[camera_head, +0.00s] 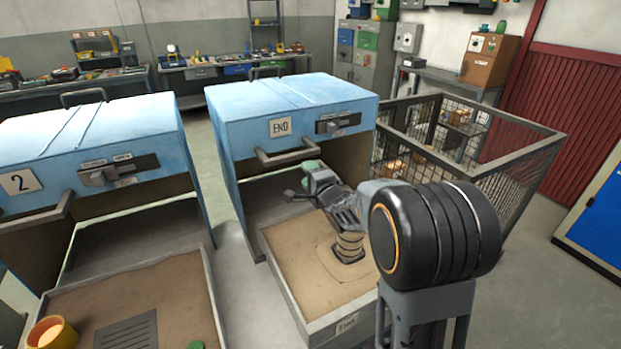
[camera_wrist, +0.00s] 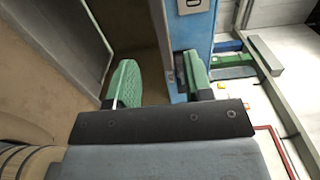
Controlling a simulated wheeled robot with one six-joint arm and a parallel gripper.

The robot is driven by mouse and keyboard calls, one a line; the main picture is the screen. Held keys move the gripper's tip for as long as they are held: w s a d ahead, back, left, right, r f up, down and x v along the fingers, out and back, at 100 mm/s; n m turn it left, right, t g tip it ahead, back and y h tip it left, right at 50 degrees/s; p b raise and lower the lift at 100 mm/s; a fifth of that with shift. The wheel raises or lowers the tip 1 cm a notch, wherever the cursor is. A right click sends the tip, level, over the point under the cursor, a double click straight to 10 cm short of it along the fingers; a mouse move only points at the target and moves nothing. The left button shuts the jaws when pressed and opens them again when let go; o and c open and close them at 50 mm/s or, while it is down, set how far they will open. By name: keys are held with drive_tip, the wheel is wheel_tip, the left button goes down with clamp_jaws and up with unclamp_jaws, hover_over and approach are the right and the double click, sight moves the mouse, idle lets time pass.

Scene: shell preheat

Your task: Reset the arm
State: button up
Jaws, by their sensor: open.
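My gripper (camera_head: 301,182) is open and empty. In the head view it hangs in front of the opening of the blue unit marked END (camera_head: 242,125), above its pulled-out tray (camera_head: 282,262). In the wrist view its two green-padded fingers (camera_wrist: 160,80) stand apart, with a blue post (camera_wrist: 192,45) beyond them. A ribbed brown surface also shows at the lower left of the wrist view (camera_wrist: 22,162). My arm hides part of the tray.
A second blue unit marked 2 (camera_head: 95,140) stands at left, with its tray (camera_head: 215,300) out and an orange-yellow cup (camera_head: 52,334) on it. A wire-mesh crate (camera_head: 520,148) stands close at right. Workbenches line the back. Open floor (camera_head: 535,285) lies at right.

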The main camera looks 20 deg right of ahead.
drive_tip(key=shift+s+d, duration=0.1)
drive_tip(key=shift+s, duration=0.35)
drive_tip(key=s+d+f+n+g+h, duration=0.45)
drive_tip(key=s+f+n+g, duration=0.35)
drive_tip(key=f, duration=0.2)
drive_tip(key=s+a+r+n+g+p, duration=0.1)
drive_tip(key=s+a+r+n+g, duration=0.2)
drive_tip(key=s, duration=0.7)
drive_tip(key=s+a+r+n+g+y+p, duration=0.1)
drive_tip(key=s+r+n, duration=0.4)
drive_tip(key=s, duration=0.5)
drive_tip(key=a+g+p, duration=0.1)
drive_tip(key=a+g, duration=0.1)
drive_tip(key=shift+a, duration=0.3)
